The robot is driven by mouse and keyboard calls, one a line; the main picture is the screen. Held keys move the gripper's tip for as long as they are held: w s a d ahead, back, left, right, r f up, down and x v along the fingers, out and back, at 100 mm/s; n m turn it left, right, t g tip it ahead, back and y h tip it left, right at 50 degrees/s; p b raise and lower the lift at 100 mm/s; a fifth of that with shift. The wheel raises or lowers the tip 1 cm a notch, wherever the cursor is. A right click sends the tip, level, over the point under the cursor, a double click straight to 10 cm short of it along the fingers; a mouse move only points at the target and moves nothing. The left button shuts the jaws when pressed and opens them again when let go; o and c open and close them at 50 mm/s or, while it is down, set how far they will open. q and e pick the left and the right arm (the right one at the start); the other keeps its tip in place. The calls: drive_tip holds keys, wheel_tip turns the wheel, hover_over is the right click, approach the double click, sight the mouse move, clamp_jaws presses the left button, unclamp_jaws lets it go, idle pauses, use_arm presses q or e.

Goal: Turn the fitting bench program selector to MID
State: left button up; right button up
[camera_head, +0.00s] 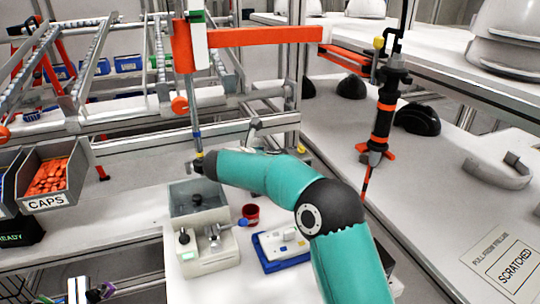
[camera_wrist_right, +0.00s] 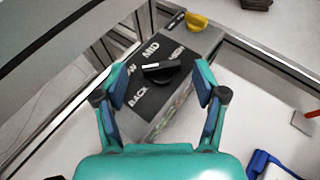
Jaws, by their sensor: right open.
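In the right wrist view, the selector is a black knob (camera_wrist_right: 162,73) on a black panel (camera_wrist_right: 150,97) on top of a grey box. The panel carries white words; BACK and MID are readable, another on the left is partly covered, and one on the right is hard to read. A white mark on the knob points left, away from MID, toward the partly covered word. My right gripper (camera_wrist_right: 160,88) is open, its fingers on either side of the knob with gaps. In the head view its teal arm hides this selector.
A yellow knob (camera_wrist_right: 196,21) sits behind the panel. In the head view, a grey machine (camera_head: 208,250), a red cup (camera_head: 250,213) and a blue tray (camera_head: 272,262) stand near my arm. A tool (camera_head: 383,120) hangs to the right, beside a metal post.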

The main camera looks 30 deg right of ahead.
drive_tip(key=v, duration=1)
drive_tip(key=shift+s+a, duration=0.2)
drive_tip(key=shift+a, duration=0.1)
